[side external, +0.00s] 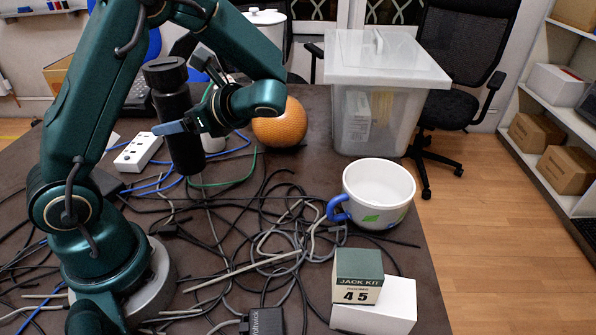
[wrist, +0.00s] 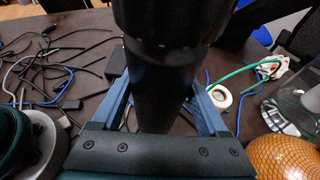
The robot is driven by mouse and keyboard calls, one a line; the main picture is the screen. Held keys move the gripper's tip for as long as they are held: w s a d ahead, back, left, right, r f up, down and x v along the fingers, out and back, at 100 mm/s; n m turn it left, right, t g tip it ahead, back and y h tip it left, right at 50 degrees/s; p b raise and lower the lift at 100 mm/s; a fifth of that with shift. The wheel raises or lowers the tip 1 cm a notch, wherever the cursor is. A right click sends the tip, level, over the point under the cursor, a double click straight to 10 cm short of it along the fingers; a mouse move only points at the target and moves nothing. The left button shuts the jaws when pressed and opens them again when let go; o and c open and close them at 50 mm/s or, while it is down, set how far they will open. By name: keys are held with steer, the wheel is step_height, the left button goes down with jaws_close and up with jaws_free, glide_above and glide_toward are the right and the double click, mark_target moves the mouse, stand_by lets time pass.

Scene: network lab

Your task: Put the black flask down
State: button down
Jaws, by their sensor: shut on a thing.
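In the side external view the flask's base appears near the dark table (side external: 400,258), close to the cables. I cannot tell whether the base touches the table.
Many loose cables (side external: 262,225) cover the table's middle. A white power strip (side external: 138,152) lies left of the flask, an orange ball (side external: 280,124) to its right. A clear lidded bin (side external: 383,90), a white cup (side external: 378,190) and a Jack Kit box (side external: 358,275) stand further right.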

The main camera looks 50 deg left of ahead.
mark_target(199, 140)
steer(key=shift+w+d+f, duration=0.3)
steer(key=shift+w+f, duration=0.2)
steer(key=shift+w, duration=0.2)
steer(key=shift+f, duration=1.9)
steer(key=shift+f, duration=0.15)
jaws_free()
